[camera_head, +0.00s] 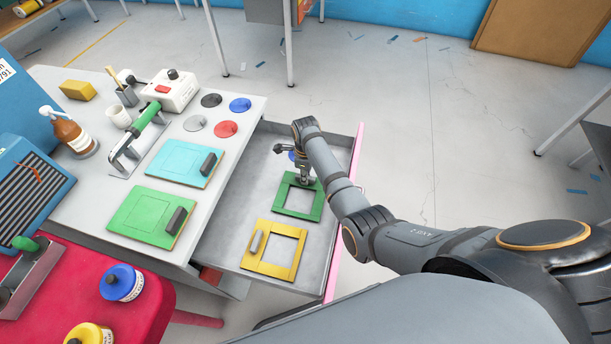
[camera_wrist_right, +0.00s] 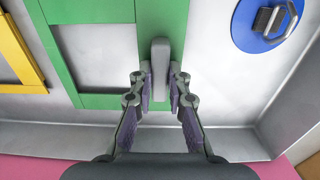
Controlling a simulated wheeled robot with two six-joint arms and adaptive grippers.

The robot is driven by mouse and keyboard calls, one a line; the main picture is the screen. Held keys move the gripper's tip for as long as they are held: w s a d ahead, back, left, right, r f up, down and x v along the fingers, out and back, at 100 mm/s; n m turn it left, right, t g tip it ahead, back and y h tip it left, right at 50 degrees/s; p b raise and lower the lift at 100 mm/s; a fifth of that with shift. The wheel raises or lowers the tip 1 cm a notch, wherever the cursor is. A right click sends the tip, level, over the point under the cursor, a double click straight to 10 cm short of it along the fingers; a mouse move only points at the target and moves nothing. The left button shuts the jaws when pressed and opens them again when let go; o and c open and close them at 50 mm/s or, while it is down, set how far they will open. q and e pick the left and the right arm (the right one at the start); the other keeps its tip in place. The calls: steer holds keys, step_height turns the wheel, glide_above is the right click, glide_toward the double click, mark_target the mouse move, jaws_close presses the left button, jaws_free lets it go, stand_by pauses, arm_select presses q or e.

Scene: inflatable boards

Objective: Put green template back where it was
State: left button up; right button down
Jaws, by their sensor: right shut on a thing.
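The green template (camera_head: 317,203) is a flat green frame with a square opening, over the floor of the open drawer. It also shows in the right wrist view (camera_wrist_right: 60,60). My right gripper (camera_head: 305,180) is shut on its grey handle (camera_wrist_right: 160,65), one finger on each side. The template looks level and at or close to the drawer floor; I cannot tell whether it touches. The gripper hides part of its far edge. My left gripper is not in view.
A yellow template (camera_head: 250,262) lies at the drawer's near end. A blue disc with a handle (camera_wrist_right: 265,20) is beside the green template. The drawer (camera_head: 225,222) has a pink front (camera_head: 346,215). Green (camera_head: 137,207) and cyan (camera_head: 172,158) boards lie on the grey tabletop.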

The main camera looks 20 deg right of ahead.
steer(key=c, duration=1.3)
jaws_free()
steer(key=shift+f, duration=0.1)
step_height(320, 180, up, 12)
steer(key=shift+p, duration=0.4)
